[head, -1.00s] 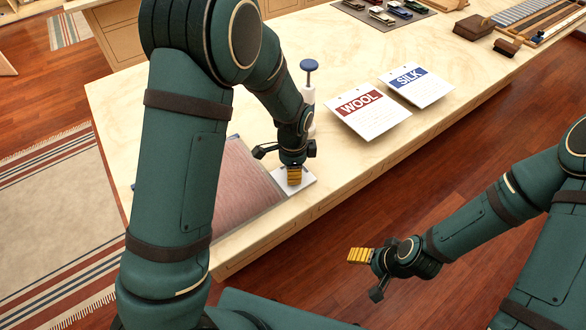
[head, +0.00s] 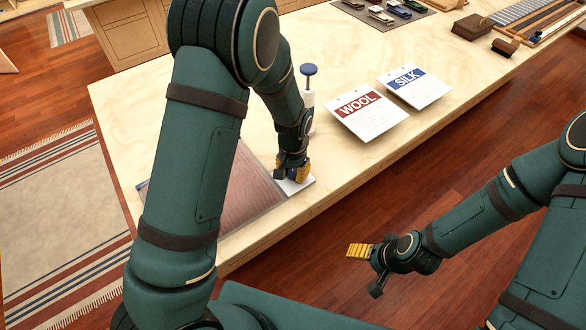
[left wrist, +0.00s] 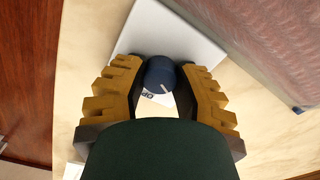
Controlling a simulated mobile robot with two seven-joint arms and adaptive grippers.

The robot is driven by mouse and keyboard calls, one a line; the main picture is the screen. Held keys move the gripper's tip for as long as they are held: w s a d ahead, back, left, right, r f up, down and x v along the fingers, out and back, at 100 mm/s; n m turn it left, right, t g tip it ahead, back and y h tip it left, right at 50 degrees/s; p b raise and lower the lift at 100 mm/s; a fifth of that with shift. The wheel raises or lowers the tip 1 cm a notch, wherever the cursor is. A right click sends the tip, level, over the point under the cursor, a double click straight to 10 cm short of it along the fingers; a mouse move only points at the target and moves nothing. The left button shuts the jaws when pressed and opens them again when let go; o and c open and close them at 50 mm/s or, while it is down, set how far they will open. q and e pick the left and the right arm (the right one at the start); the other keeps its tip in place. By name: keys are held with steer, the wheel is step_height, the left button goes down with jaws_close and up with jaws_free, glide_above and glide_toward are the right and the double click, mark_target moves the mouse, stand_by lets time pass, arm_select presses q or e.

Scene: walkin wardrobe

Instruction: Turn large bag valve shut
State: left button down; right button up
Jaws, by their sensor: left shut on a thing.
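The large bag (head: 240,195), reddish and translucent, lies flat near the table's front edge; it also shows at the upper right of the left wrist view (left wrist: 262,45). Beside it is a white plate (left wrist: 150,30) carrying a round dark blue valve knob (left wrist: 160,76) with a pale pointer line. Part of a printed label shows beneath the knob. My left gripper (head: 293,172) points down over the plate. Its yellow fingers (left wrist: 160,80) are shut on the knob from both sides. My right gripper (head: 362,270) is open and empty, over the floor in front of the table.
A white pump-like cylinder with a blue top (head: 308,72) stands just behind my left gripper. WOOL (head: 366,115) and SILK (head: 414,86) cards lie to its right. Brown brushes (head: 474,27) and a dark mat (head: 385,10) are farther back. The table between is clear.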

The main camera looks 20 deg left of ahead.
mark_target(293, 172)
arm_select(q)
steer(key=shift+s+n+p, duration=0.1)
steer(key=shift+n+p, duration=0.45)
steer(key=shift+n, duration=1.45)
steer(key=c, duration=0.9)
jaws_free()
step_height(293, 172, up, 12)
